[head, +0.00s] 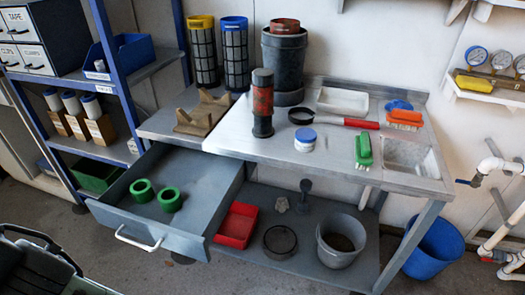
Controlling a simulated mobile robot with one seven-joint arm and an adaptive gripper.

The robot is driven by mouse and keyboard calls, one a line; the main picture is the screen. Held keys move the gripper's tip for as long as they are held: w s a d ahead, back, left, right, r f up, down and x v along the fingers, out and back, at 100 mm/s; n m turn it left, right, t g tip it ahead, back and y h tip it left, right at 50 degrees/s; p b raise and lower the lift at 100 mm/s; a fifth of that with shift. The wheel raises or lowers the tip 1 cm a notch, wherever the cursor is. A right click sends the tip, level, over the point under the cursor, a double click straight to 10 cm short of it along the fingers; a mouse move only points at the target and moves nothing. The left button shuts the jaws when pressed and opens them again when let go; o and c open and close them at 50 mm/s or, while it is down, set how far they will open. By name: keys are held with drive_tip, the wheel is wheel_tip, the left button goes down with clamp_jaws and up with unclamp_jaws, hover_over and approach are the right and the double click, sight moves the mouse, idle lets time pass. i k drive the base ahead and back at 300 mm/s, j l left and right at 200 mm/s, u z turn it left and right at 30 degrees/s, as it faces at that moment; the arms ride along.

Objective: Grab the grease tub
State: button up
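A small white tub with a blue lid (305,139), which looks like the grease tub, stands upright on the metal workbench (225,145). It sits near the middle of the bench top, and its lid and front are in plain view. My gripper is not in view.
A red and black cylinder (263,103) stands left of the tub. A strap wrench with a red handle (345,121) lies behind it, and a green brush (363,151) lies to its right. An open drawer (195,215) with green rings juts out at front left.

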sight(304, 148)
drive_tip(key=i+l, duration=0.1)
drive_tip(key=l, duration=0.35)
drive_tip(key=i+l, duration=0.15)
drive_tip(key=l, duration=0.25)
drive_tip(key=i+l, duration=0.1)
drive_tip(key=l, duration=0.35)
drive_tip(key=l+u, duration=0.15)
drive_tip(key=u, duration=0.25)
drive_tip(key=l+u, duration=0.2)
drive_tip(key=u, duration=0.15)
drive_tip(key=l+u, duration=0.15)
drive_tip(key=u, duration=0.7)
